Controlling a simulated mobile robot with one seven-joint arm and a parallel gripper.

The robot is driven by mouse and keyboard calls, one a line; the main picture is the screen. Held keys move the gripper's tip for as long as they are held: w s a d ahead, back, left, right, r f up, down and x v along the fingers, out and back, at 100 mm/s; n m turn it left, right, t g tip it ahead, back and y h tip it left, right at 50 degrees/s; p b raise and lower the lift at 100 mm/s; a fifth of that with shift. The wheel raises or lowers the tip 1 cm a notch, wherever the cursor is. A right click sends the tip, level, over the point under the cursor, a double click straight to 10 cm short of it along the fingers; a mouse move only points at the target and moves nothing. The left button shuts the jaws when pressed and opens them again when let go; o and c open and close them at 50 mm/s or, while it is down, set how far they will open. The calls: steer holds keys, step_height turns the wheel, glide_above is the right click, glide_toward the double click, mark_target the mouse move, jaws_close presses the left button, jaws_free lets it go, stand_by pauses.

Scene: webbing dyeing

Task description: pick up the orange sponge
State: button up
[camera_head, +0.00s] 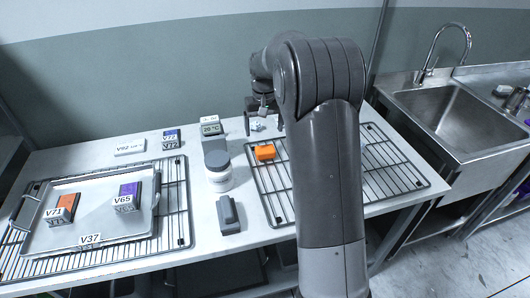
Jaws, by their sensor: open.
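The orange sponge (265,152) is a small orange block on the wire rack (262,193), near the rack's back left part. My gripper (263,127) is above and behind the sponge in the picture, with its fingers apart and nothing seen between them. The sponge looks apart from the fingers; the exact height gap cannot be told. My arm hides the middle of the rack and part of the gripper.
A white jar (218,177), a grey device with a display (212,128) and a dark grey block (228,214) stand left of the rack. A metal tray (95,222) holds orange and purple pieces. A sink (455,115) is at right.

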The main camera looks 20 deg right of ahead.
glide_above(265, 149)
steer(key=f, duration=0.5)
steer(key=shift+s+a+f, duration=0.15)
steer(key=shift+s+a, duration=0.05)
steer(key=f, duration=0.5)
steer(key=shift+w+d+f, duration=0.1)
steer(key=shift+w+d, duration=0.15)
steer(key=shift+w, duration=0.05)
steer(key=c, duration=1)
